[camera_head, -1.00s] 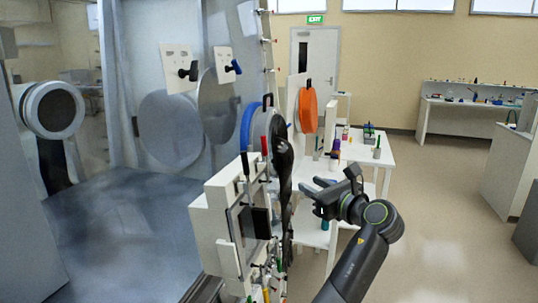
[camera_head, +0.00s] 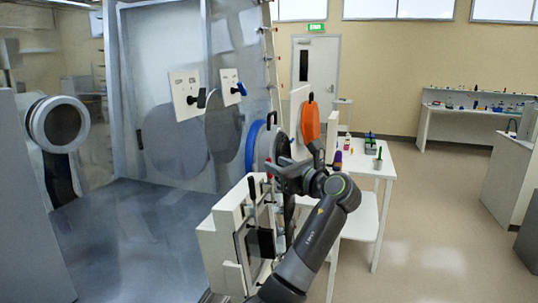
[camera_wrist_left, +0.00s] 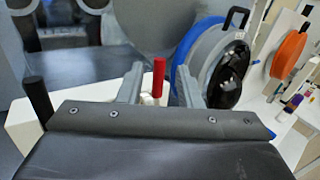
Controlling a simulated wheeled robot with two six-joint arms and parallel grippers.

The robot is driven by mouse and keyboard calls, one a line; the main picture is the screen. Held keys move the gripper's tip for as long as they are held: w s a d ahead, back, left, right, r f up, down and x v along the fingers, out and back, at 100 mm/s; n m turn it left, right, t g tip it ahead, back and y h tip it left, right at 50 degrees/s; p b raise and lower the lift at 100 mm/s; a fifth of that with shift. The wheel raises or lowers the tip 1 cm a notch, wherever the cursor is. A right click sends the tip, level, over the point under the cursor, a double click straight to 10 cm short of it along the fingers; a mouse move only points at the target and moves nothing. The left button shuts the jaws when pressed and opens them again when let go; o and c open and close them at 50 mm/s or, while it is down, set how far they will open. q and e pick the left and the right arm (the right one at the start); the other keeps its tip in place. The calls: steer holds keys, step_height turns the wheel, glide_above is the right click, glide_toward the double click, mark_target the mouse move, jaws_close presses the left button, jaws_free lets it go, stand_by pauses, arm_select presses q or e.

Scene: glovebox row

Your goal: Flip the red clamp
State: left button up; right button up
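The red clamp (camera_wrist_left: 158,80) shows in the left wrist view as an upright red handle on a pale base. It stands between the two grey fingers of my left gripper (camera_wrist_left: 160,68), which are apart on either side of it. I cannot tell whether either finger touches it. In the head view my left gripper (camera_head: 276,172) is at the top edge of the white panel box, and the clamp is mostly hidden there. My right gripper is in neither view.
A black upright handle (camera_wrist_left: 38,100) stands left of the red clamp. A blue-rimmed round port (camera_head: 251,147) and an orange disc (camera_head: 310,120) lie beyond. A white table (camera_head: 372,162) with small items stands to the right. Open floor lies further right.

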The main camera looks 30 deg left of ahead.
mark_target(269, 160)
arm_select(q)
steer(key=shift+p+x, duration=0.5)
steer(key=shift+x, duration=1.65)
steer(key=shift+c, duration=0.3)
jaws_close()
